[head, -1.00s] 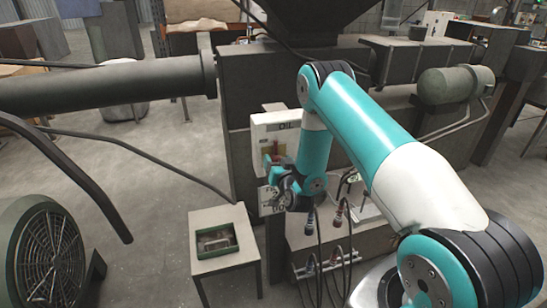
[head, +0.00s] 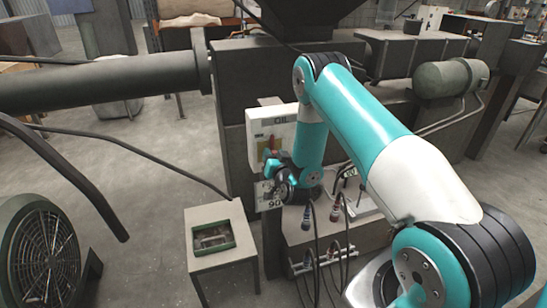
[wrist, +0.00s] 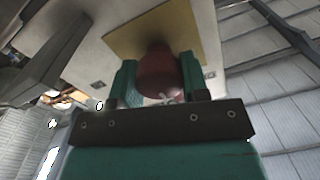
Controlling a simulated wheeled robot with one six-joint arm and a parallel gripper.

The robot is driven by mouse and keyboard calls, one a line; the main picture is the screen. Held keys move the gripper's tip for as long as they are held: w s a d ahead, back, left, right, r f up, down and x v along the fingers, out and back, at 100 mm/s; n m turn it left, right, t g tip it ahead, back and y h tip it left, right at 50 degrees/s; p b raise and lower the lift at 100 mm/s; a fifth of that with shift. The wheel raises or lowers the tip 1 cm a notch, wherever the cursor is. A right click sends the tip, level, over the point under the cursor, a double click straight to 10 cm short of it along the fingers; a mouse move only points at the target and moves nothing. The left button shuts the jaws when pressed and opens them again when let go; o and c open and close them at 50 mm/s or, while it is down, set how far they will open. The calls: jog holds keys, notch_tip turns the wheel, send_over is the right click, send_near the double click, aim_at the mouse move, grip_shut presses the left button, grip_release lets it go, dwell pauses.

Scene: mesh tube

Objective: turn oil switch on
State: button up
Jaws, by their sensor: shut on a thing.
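The oil switch is on a white panel marked OIL (head: 286,122), fixed to the dark machine. Its red handle (head: 274,144) stands in front of a yellow plate and is partly hidden by my gripper (head: 270,160). In the wrist view, the red handle (wrist: 162,76) sits between the two teal fingers of my gripper (wrist: 157,73), with the yellow plate (wrist: 190,25) behind it. The fingers are shut on the handle from both sides. My arm hides the right part of the panel.
A small table (head: 228,264) with a green tray (head: 212,238) stands below and left of the panel. Cables and connectors (head: 318,262) hang below my wrist. A large dark pipe (head: 110,82) runs in from the left, and a fan (head: 42,245) stands at lower left.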

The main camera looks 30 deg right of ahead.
jog(key=m+b, duration=0.3)
jog(key=b, duration=0.1)
jog(key=shift+d+f+m, duration=0.1)
jog(key=shift+f+m, duration=0.3)
jog(key=m+b, duration=0.4)
jog(key=shift+s, duration=0.1)
jog(key=m+b, duration=0.2)
jog(key=m, duration=0.3)
jog(key=shift+m+b, duration=0.75)
jog(key=shift+m, duration=1.45)
jog(key=o, duration=0.9)
jog(key=shift+r, duration=0.1)
